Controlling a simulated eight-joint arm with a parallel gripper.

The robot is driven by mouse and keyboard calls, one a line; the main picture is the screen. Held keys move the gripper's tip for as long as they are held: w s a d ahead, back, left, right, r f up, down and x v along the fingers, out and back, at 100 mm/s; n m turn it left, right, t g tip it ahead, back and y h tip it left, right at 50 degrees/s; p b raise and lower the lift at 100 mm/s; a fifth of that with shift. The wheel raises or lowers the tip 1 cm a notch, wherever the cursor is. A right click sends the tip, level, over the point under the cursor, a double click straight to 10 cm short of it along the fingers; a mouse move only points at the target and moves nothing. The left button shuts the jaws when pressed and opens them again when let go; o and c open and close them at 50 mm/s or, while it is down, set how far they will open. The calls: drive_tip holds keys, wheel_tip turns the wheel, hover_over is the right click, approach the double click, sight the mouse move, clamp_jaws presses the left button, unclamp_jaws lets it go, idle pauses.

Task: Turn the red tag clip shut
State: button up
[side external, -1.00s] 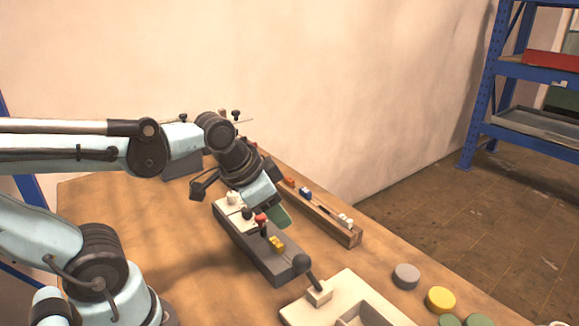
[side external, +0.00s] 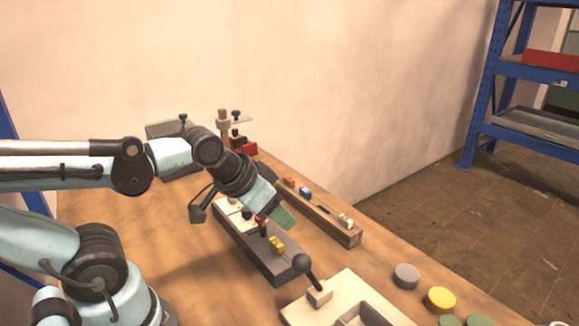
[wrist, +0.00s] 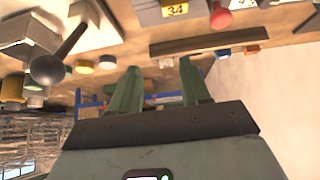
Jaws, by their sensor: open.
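A red knob-like piece (side external: 261,221), which may be the tag clip, stands on the long dark grey block (side external: 262,258), partly hidden by my gripper (side external: 288,222). In the wrist view a red rounded piece (wrist: 220,16) sits at the top edge, beside a yellow label marked 34 (wrist: 175,9). My gripper (wrist: 160,68) is open, its two green fingers apart with nothing between them. In the side view it hangs above the far edge of the grey block, close to the red piece. I cannot tell whether they touch, or how far the clip is turned.
A yellow piece (side external: 276,244) stands on the block. A black-balled lever (side external: 302,264) rises from a cream tray (side external: 345,288) nearby. A wooden rail (side external: 335,225) with small coloured pieces runs behind. Round discs (side external: 440,299) lie right. A red block (side external: 245,149) stands at the back.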

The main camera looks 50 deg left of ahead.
drive_tip(key=shift+o, duration=0.6)
